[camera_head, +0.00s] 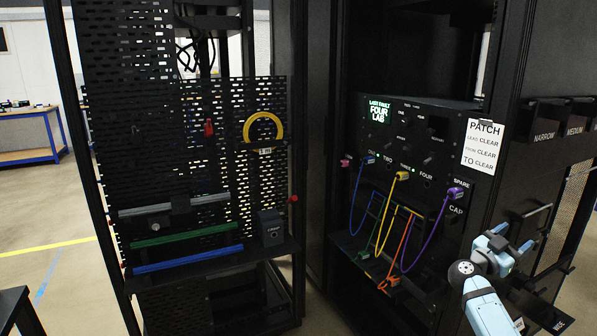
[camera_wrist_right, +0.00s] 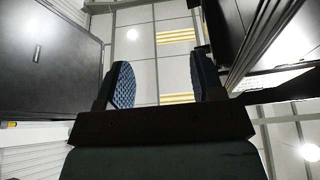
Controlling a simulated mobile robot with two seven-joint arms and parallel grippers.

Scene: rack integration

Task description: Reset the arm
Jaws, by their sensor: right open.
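My right gripper (camera_head: 513,238) is at the right of the head view, in front of the right rack's side, above my light blue arm. In the right wrist view its two dark textured fingers (camera_wrist_right: 160,85) stand wide apart with nothing between them, pointing up toward the ceiling. My left gripper is in neither view.
The right rack holds a patch panel (camera_head: 405,140) with blue, yellow, orange and purple cables (camera_head: 429,231) hanging in front. A white patch card (camera_head: 481,146) is beside it. A perforated tool board (camera_head: 150,130) stands left. Labelled bins (camera_head: 546,113) are at upper right.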

